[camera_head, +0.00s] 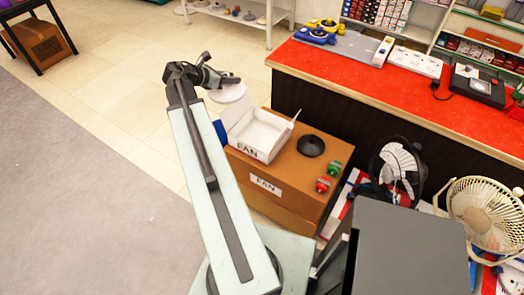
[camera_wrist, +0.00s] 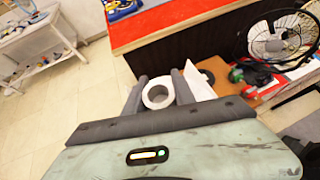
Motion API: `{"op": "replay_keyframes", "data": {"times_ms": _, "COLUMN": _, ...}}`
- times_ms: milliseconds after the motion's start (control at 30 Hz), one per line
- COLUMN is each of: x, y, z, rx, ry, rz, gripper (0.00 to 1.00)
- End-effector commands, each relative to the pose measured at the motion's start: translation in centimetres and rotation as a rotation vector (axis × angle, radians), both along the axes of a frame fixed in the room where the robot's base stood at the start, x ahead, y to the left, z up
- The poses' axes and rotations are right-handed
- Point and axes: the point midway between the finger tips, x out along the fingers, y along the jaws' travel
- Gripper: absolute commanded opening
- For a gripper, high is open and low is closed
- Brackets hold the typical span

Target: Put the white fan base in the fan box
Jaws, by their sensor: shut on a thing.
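The white fan base (camera_head: 228,94) is a round white disc held by my gripper (camera_head: 224,80), over the left back corner of the fan box. In the wrist view it shows as a white ring (camera_wrist: 147,98) between the two dark fingers of my gripper (camera_wrist: 160,84), which is shut on it. The fan box (camera_head: 262,133) is an open white carton marked FAN, with its flaps raised. It stands on a brown cardboard box (camera_head: 268,205), also marked FAN. In the wrist view a white flap (camera_wrist: 201,86) shows just right of the fingers; the box inside is hidden there.
A black round base (camera_head: 312,146) and small red and green items (camera_head: 328,177) sit right of the fan box. A red-topped counter (camera_head: 400,95) runs behind. A black fan (camera_head: 400,165) and a cream fan (camera_head: 488,212) stand at the right.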

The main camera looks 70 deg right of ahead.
Motion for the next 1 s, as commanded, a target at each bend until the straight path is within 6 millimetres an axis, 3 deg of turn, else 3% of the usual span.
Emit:
{"op": "replay_keyframes", "data": {"times_ms": 33, "x": 0.0, "y": -2.1, "z": -4.6, "rx": 0.0, "ry": 0.0, "rz": -0.002, "gripper": 0.0}}
{"op": "replay_keyframes", "data": {"times_ms": 300, "x": -1.7, "y": -11.4, "z": -16.2, "rx": -0.001, "ry": 0.0, "rz": 0.013, "gripper": 0.0}}
{"op": "replay_keyframes", "data": {"times_ms": 500, "x": -3.7, "y": -17.3, "z": -23.2, "rx": -0.006, "ry": 0.001, "rz": 0.024, "gripper": 0.0}}
{"op": "replay_keyframes", "data": {"times_ms": 700, "x": -5.0, "y": -20.3, "z": -25.9, "rx": -0.009, "ry": 0.004, "rz": 0.031, "gripper": 0.0}}
{"op": "replay_keyframes", "data": {"times_ms": 1000, "x": -5.3, "y": -20.7, "z": -26.7, "rx": -0.01, "ry": 0.004, "rz": 0.032, "gripper": 0.0}}
